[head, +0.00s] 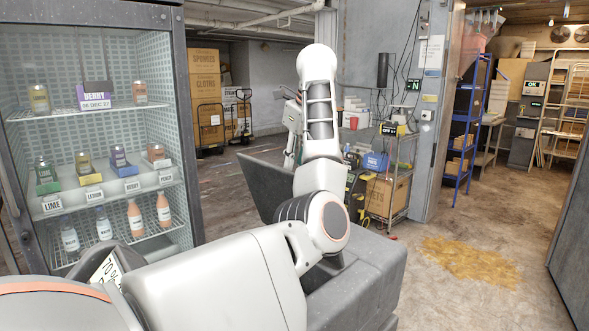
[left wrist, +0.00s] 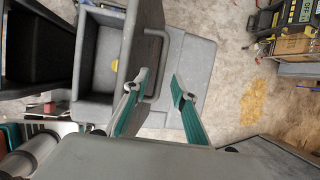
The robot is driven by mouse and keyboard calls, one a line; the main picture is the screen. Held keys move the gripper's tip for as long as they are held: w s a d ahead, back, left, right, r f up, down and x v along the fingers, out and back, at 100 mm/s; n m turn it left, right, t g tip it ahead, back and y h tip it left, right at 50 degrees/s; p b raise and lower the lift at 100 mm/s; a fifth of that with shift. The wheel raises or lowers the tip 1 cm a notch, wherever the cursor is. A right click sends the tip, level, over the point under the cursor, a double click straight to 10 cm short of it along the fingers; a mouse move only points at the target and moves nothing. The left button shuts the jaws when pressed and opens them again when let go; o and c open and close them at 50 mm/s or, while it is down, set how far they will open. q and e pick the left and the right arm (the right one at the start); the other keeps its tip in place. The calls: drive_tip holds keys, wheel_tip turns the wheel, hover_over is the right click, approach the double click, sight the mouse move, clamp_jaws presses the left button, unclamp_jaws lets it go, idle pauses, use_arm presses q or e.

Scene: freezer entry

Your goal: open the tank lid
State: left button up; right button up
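The grey tank (head: 365,285) stands in front of me, partly hidden by my left arm. Its lid (head: 262,188) is raised and tilted up from the box. In the left wrist view the lid (left wrist: 137,45) stands steeply beside the open tank (left wrist: 95,105). A small yellow spot shows inside the tank. The lid's grey bar handle (left wrist: 172,50) faces away from the opening. My left gripper (left wrist: 160,88) has its fingers apart, close to the handle's lower part. Whether it touches the handle I cannot tell. My right gripper is out of view.
A glass-front cooler (head: 100,130) with bottles stands close on the left. A dark bin (left wrist: 35,50) is beside the tank. A cart (head: 390,180) and a blue shelf (head: 468,120) stand behind. A yellowish floor patch (head: 470,262) lies on open floor at right.

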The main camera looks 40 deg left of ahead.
use_arm(q)
drive_tip(key=shift+x, duration=1.2)
clamp_jaws()
drive_tip(key=shift+a, duration=0.1)
